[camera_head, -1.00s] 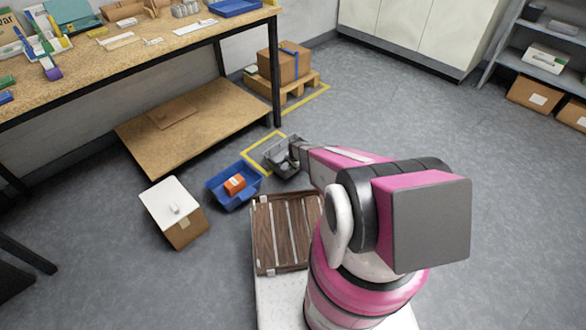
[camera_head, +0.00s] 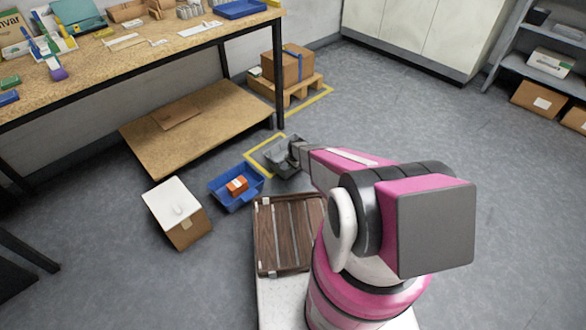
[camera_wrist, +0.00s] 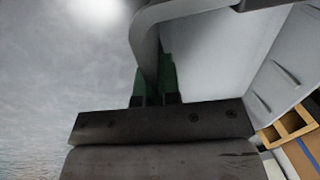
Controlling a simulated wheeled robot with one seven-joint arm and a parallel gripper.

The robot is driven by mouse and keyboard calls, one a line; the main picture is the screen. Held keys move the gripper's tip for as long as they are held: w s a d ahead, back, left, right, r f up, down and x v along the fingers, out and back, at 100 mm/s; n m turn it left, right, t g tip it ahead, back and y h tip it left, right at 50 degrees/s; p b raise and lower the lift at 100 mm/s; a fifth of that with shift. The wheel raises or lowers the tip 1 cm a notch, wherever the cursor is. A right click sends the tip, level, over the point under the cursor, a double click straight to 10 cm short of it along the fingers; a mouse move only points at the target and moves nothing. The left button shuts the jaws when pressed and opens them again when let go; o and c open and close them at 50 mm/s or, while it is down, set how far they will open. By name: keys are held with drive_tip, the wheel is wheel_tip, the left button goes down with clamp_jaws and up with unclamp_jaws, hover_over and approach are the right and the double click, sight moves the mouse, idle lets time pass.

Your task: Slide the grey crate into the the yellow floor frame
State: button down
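The grey crate (camera_head: 283,163) is on the floor at the middle of the head view, left of my gripper (camera_head: 297,152). It overlaps the yellow floor frame (camera_head: 258,169), whose lines show along its left and far sides; the near right part is hidden by the crate and arm. In the wrist view the green-padded fingers of my gripper (camera_wrist: 155,88) stand close on both sides of a grey bar of the crate (camera_wrist: 150,42). The gripper looks shut on that bar. The crate's pale interior (camera_wrist: 225,55) shows beside it.
A blue bin (camera_head: 245,199) with an orange box (camera_head: 237,186) stands just left of the crate. A white-topped carton (camera_head: 180,212) is farther left. The floor at right is clear.

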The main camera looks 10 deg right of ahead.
drive_tip(key=shift+w+a, duration=1.35)
drive_tip(key=shift+w, duration=0.5)
drive_tip(key=shift+w+a, duration=1.35)
drive_tip(key=shift+w, duration=0.55)
drive_tip(key=shift+w+a, duration=1.35)
drive_tip(key=shift+w, duration=0.5)
idle(1.0)
idle(0.9)
drive_tip(key=c, duration=1.6)
unclamp_jaws()
drive_tip(key=shift+o, duration=0.2)
